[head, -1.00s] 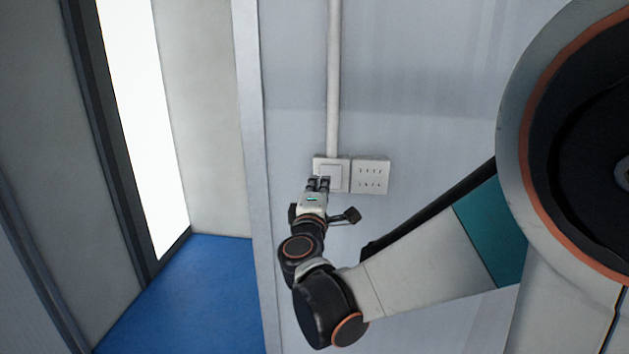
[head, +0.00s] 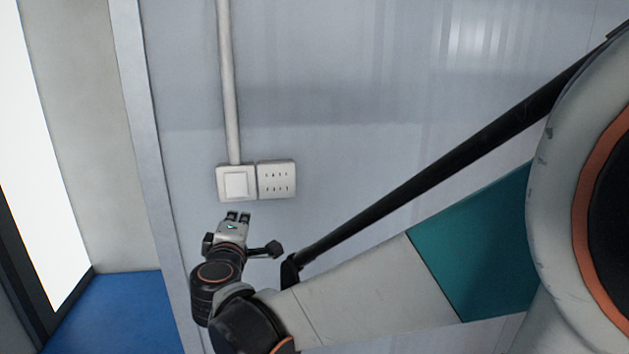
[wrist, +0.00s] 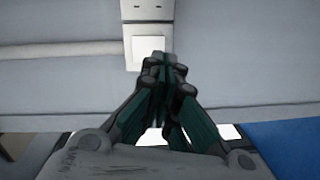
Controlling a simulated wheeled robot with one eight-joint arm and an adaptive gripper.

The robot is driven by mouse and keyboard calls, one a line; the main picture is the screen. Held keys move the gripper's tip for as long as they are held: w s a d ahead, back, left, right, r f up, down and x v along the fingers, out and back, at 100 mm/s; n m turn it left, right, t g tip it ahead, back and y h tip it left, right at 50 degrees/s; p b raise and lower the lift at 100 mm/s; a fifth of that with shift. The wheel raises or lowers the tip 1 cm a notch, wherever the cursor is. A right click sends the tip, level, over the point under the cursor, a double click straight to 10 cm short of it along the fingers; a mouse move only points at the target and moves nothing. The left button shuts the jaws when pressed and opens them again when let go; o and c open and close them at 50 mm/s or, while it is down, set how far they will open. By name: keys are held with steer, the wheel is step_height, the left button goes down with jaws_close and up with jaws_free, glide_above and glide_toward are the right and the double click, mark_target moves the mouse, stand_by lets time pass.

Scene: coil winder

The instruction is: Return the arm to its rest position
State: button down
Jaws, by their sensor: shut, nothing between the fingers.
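My gripper (head: 238,216) is just below the white wall switch (head: 236,183) in the head view, with a visible gap between fingertips and switch. In the wrist view my gripper (wrist: 162,62) has its fingers together with nothing between them. The switch (wrist: 146,48) shows beyond the fingertips there, partly covered by them. My arm reaches in from the right of the head view, bent at the elbow.
A white socket plate (head: 277,179) sits directly right of the switch. A pipe (head: 228,80) runs up the grey wall (head: 350,90) from the switch. Blue floor (head: 110,312) and a bright opening (head: 30,150) lie to the left.

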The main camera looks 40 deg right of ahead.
steer(key=s+a+f+m+g+y+b, duration=0.2)
steer(key=s+a+f+y+b, duration=0.1)
steer(key=f, duration=0.7)
steer(key=s+a+f+m+g+y+b, duration=0.2)
steer(key=s+a+f+m+y+b, duration=0.1)
steer(key=s+a+f+b, duration=0.3)
steer(key=s+a+f+m+g+y+b, duration=0.2)
steer(key=s+f+b, duration=0.5)
steer(key=s+f, duration=0.4)
step_height(320, 180, down, 3)
steer(key=a+m+y, duration=0.1)
steer(key=a+y, duration=0.1)
steer(key=shift+a+r+b, duration=0.2)
steer(key=shift+a+b, duration=0.1)
steer(key=shift+a, duration=0.05)
